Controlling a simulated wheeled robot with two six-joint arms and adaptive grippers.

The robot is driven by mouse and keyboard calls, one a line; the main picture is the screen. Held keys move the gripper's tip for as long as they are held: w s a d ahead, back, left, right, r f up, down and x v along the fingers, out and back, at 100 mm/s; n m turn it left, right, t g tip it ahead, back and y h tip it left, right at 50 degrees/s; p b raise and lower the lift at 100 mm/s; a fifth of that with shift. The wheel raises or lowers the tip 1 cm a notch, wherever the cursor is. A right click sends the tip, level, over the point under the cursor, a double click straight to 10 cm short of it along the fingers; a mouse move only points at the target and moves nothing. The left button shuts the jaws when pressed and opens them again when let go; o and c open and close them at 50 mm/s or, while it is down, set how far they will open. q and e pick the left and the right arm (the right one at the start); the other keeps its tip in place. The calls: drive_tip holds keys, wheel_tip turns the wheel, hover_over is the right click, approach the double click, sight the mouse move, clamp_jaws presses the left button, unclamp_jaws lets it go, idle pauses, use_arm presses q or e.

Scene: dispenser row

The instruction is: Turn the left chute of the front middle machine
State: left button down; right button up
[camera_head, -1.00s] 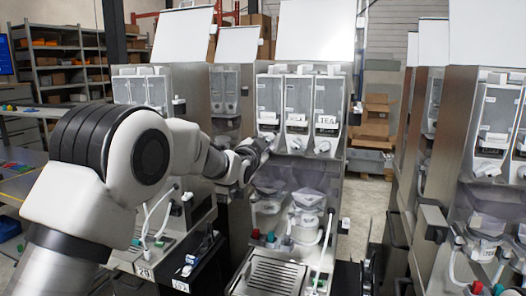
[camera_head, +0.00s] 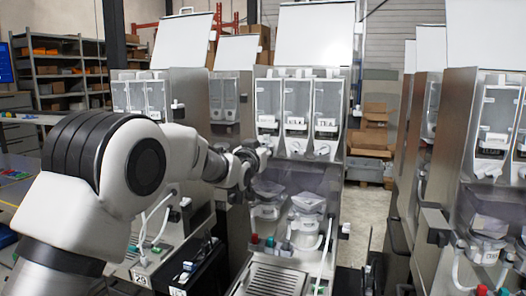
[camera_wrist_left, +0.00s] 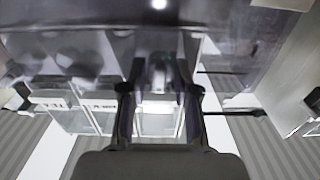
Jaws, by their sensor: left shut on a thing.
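The front middle machine (camera_head: 296,178) stands at the centre of the head view, with three clear canisters side by side and a white chute under each. My left gripper (camera_head: 264,154) is at the left chute (camera_head: 267,139) and partly covers it. The exact angle of the chute is hard to read. My right gripper is not in view.
Below the canisters are mixing bowls (camera_head: 306,204) and a drip tray (camera_head: 272,280). Another machine (camera_head: 150,95) stands to the left behind my arm, and a row of machines (camera_head: 488,150) stands to the right. A narrow floor gap (camera_head: 366,215) lies between them.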

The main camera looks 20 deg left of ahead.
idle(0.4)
use_arm(q)
drive_tip(key=c, duration=1.2)
unclamp_jaws()
drive_tip(key=shift+s, duration=0.1)
drive_tip(key=s, duration=1.1)
drive_tip(key=shift+s+a, duration=0.25)
drive_tip(key=shift+s, duration=0.05)
drive_tip(key=shift+f, duration=0.1)
drive_tip(key=shift+f, duration=0.1)
